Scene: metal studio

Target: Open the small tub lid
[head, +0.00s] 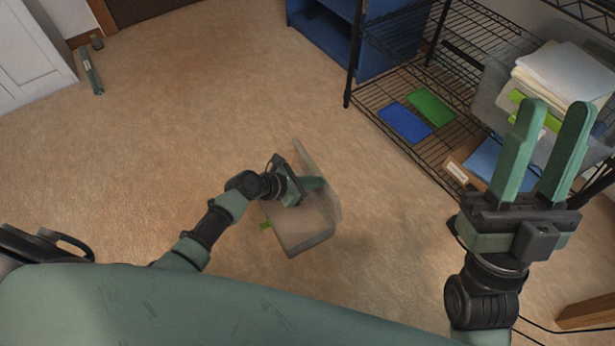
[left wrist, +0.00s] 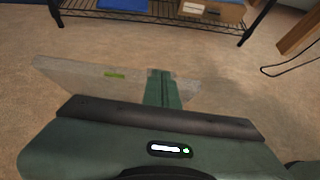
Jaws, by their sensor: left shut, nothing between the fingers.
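The small tub (head: 310,240) is a translucent grey box on the carpet, left of the shelf in the head view. Its lid (head: 328,200) is a thin translucent panel tilted up along the tub's far right side. In the left wrist view the lid (left wrist: 75,75) is a pale panel with a green mark. My left gripper (head: 318,183) is over the tub beside the raised lid, its fingers together and empty; its fingertips (left wrist: 160,75) overlap the panel in the wrist view. Contact cannot be told. My right gripper (head: 556,112) is open and empty, held up at the right.
A black wire shelf (head: 400,150) stands at the upper right with blue and green flat items and a bin of papers (head: 565,75). A blue cabinet (head: 325,35) is behind it. A green object (head: 91,72) lies far left. Carpet left of the tub is clear.

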